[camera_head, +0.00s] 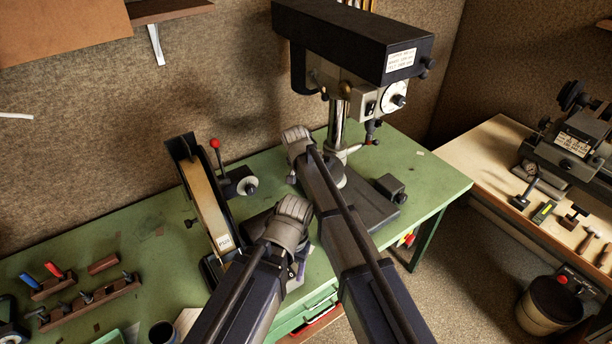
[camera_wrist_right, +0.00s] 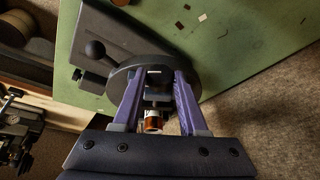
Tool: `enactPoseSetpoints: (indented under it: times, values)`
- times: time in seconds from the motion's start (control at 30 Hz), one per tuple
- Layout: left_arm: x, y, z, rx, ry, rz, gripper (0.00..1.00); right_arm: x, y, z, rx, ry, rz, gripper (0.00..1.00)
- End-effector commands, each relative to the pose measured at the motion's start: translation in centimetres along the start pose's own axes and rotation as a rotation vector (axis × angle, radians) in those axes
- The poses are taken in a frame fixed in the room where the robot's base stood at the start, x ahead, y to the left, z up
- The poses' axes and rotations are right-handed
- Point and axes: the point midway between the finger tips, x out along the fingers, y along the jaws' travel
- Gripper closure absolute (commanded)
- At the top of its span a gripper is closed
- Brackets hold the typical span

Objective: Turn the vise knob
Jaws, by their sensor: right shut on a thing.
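My right gripper (camera_wrist_right: 160,76) shows in the right wrist view, its two purple fingers closed around a small dark part between the tips. This appears to be the vise knob (camera_wrist_right: 157,90), though it is mostly hidden. A cylinder with an orange band (camera_wrist_right: 153,123) lies between the fingers, nearer the camera. A dark round plate (camera_wrist_right: 121,84) is behind the fingertips. In the head view the right arm reaches to the drill press, hiding its gripper. My left gripper (camera_head: 300,271) hangs below its wrist near the belt sander, mostly hidden, so its opening cannot be told.
The drill press (camera_head: 340,40) stands on the green bench (camera_head: 430,180). The belt sander (camera_head: 205,195) with a red-ball lever is left of both arms. Tool racks (camera_head: 90,300) lie at the far left. A second bench (camera_head: 475,155) and a bin (camera_head: 548,305) are at right.

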Motion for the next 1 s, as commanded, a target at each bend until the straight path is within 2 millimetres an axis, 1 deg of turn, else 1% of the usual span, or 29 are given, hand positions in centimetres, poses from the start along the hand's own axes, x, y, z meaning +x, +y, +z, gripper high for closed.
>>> enactPoseSetpoints:
  times: [0.47,0.5,0.6,0.87,1.0]
  values:
    - [-0.01,0.00,0.00,0.000,0.000,0.000,0.36,-0.02,-0.06,0.17,-0.006,-0.006,0.015,1.00]
    - [-0.01,0.00,0.00,0.000,0.000,0.000,0.36,-0.02,-0.07,0.17,-0.006,-0.006,0.014,0.57]
    - [-0.02,0.00,0.00,0.000,0.000,0.000,0.36,-0.02,-0.06,0.14,-0.006,-0.005,0.015,0.46]
    - [-0.07,-0.01,0.00,0.000,0.000,0.000,0.36,-0.06,-0.04,0.05,-0.006,-0.003,0.014,0.46]
    - [-0.53,-0.05,0.03,-0.001,0.000,0.000,0.36,-0.49,0.09,-0.13,-0.006,-0.002,0.014,0.46]
